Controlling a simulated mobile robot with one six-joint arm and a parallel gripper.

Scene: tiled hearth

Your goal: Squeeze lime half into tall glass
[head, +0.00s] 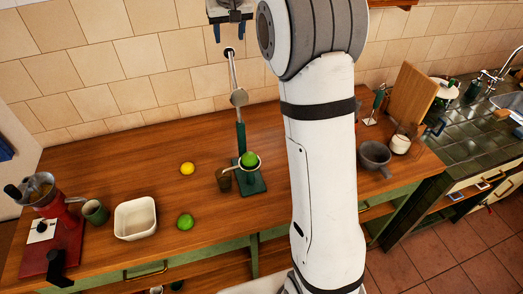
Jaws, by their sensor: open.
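A green citrus press (253,186) stands on the wooden counter, its lever (238,97) raised upright near the tiled wall. A green lime piece (249,158) sits in the press's cup; I cannot tell from here whether it is a half. A small brownish glass (224,180) stands beside the press base, to the left of the cup; its contents are unclear. My gripper (231,34) is at the top edge of the head view, pointing down with its fingers apart and empty. It appears above the lever's top end, apart from it.
A whole lime (185,221) and a yellow lemon (187,168) lie left of the press. A white square bowl (135,218), a green mug (95,211) and a red machine (58,212) stand further left. A grey mortar (374,156) and white jar (400,144) stand right of my arm.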

